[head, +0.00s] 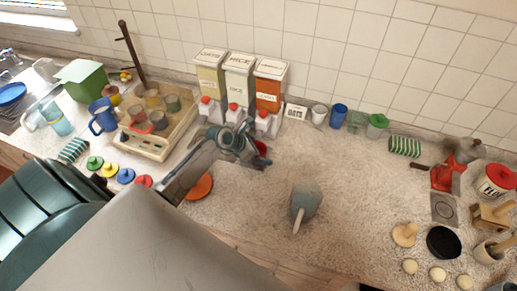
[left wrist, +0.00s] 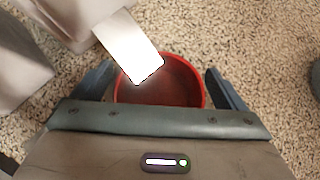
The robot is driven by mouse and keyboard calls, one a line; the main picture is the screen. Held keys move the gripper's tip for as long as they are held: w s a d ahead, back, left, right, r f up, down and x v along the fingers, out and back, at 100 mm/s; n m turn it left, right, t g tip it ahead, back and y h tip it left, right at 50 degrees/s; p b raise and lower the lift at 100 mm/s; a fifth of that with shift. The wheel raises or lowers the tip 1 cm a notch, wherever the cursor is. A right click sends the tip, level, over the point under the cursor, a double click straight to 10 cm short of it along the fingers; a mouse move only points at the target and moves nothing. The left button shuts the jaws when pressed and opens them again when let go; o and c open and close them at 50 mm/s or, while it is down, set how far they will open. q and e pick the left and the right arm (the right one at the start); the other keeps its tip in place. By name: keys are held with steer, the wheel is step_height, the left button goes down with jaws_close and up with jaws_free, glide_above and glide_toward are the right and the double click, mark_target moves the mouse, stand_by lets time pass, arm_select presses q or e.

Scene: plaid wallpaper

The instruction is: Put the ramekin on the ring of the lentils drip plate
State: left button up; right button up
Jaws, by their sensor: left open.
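A small red ramekin (head: 262,148) stands on the counter in front of the dispensers, partly hidden by my left gripper in the head view. The left wrist view shows its red rim and dark red inside (left wrist: 165,90). My left gripper (head: 254,156) is open, with one finger on each side of the ramekin; I cannot tell whether they touch it. The orange-filled dispenser (head: 270,88) is the right one of three, and its label is too small to read surely. A white spout (left wrist: 130,45) overlaps the ramekin in the wrist view. The drip plate and ring are not clearly visible. My right gripper is not in view.
Two other dispensers (head: 238,75) (head: 210,72) stand left of the orange one. A grey scoop-like object (head: 306,200) lies right of my left gripper. An orange disc (head: 200,187) lies by my arm. Cups (head: 338,116) line the wall. The middle counter is mostly clear.

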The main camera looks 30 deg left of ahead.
arm_select(q)
steer(key=shift+r, duration=0.15)
steer(key=shift+s+a+r, duration=0.2)
steer(key=shift+s, duration=0.05)
steer(key=b+v, duration=0.2)
steer(key=v, duration=0.9)
steer(key=shift+r, duration=0.2)
stand_by(0.3)
stand_by(1.1)
